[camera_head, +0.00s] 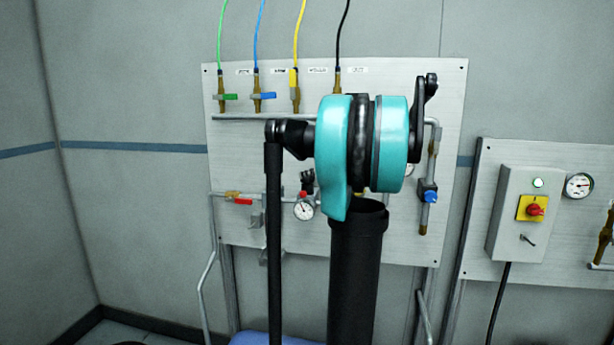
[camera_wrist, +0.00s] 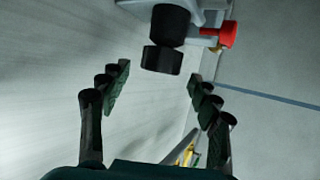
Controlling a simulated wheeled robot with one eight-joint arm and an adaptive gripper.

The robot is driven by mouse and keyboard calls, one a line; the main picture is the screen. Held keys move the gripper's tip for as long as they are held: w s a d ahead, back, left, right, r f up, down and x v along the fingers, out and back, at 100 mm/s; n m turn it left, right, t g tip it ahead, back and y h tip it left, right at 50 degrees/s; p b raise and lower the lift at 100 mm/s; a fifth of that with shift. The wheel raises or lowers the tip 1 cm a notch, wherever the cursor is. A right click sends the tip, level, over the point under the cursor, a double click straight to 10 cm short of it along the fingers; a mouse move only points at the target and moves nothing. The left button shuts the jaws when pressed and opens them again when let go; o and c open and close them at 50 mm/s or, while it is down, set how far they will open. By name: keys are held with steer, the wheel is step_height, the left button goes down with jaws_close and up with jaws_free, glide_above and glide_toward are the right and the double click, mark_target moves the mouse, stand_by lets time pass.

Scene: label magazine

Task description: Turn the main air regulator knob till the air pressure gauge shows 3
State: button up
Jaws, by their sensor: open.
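In the wrist view, a black two-part round knob (camera_wrist: 162,58), which looks like the regulator knob, lies just beyond my gripper (camera_wrist: 157,90). My gripper's two fingers are apart on either side of the line to the knob, with nothing between them; contact with the knob does not show. In the head view, a round white gauge (camera_head: 304,210) sits at the lower left of the grey panel (camera_head: 232,165), below a small black fitting (camera_head: 307,181). Its reading is too small to tell. My arm hides the panel's middle and my gripper there.
A red handle (camera_wrist: 228,35) is close to the knob's right in the wrist view. Coloured valves (camera_head: 263,96) line the panel's top. A blue-handled valve (camera_head: 429,196) is at right. The right-hand panel has a red switch (camera_head: 535,209) and another gauge (camera_head: 579,186).

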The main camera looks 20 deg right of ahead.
steer(key=shift+x, duration=1.9)
steer(key=shift+c, duration=0.3)
steer(key=c, duration=1.1)
steer(key=shift+n+g+y, duration=0.6)
steer(key=shift+n+y, duration=0.4)
steer(key=shift+n+g+y, duration=0.8)
steer(key=shift+n+y, duration=0.5)
steer(key=shift+a, duration=0.1)
steer(key=o, duration=1.2)
steer(key=shift+c, duration=0.2)
